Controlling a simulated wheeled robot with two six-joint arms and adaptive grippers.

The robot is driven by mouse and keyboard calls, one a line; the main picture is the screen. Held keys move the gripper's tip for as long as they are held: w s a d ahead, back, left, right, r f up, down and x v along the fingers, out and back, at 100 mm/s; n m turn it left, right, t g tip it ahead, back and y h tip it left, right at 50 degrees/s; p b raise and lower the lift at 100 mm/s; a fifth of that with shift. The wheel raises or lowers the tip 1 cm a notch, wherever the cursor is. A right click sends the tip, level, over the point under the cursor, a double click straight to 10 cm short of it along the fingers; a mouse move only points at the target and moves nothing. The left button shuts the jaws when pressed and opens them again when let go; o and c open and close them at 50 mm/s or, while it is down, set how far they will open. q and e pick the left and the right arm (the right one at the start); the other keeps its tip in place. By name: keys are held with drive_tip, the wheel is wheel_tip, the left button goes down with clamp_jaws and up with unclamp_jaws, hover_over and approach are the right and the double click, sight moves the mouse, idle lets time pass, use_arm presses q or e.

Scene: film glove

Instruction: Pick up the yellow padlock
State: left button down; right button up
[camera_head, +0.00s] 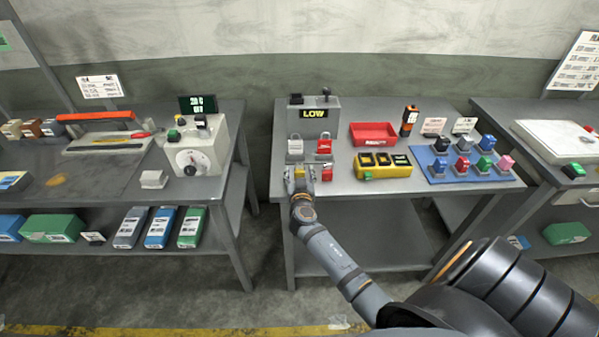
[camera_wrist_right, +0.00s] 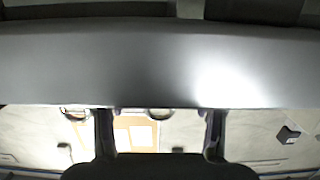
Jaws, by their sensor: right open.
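The yellow padlock (camera_head: 300,172) is a small yellow patch on the front left of the middle table, largely hidden by my right gripper. My right gripper (camera_head: 299,179) is open at the table's front edge, with its fingers around or just before the padlock; I cannot tell if they touch it. In the right wrist view, the two fingers of my right gripper (camera_wrist_right: 160,138) stand apart. My left gripper is not in view.
A grey padlock (camera_head: 295,147) and a red padlock (camera_head: 324,146) stand behind, with another red one (camera_head: 327,173) close on the right. A grey LOW box (camera_head: 314,117), a red tray (camera_head: 373,134) and a yellow switch box (camera_head: 384,166) are nearby.

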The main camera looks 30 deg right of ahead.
drive_tip(key=shift+s+a+r, duration=0.1)
drive_tip(key=shift+s, duration=0.05)
drive_tip(key=shift+c, duration=1.7)
clamp_jaws()
wheel_tip(320, 180, up, 3)
drive_tip(key=shift+r+b, duration=0.2)
drive_tip(key=shift+b, duration=0.15)
drive_tip(key=s+a+r+b, duration=0.1)
drive_tip(key=s+a+r, duration=0.1)
drive_tip(key=s+r, duration=0.2)
drive_tip(key=s+a+r+b, duration=0.1)
drive_tip(key=s+a+r, duration=0.1)
drive_tip(key=s+r, duration=0.3)
drive_tip(key=s, duration=0.4)
drive_tip(key=shift+s+a+r, duration=0.15)
drive_tip(key=shift+a+r, duration=0.1)
drive_tip(key=shift+r, duration=0.05)
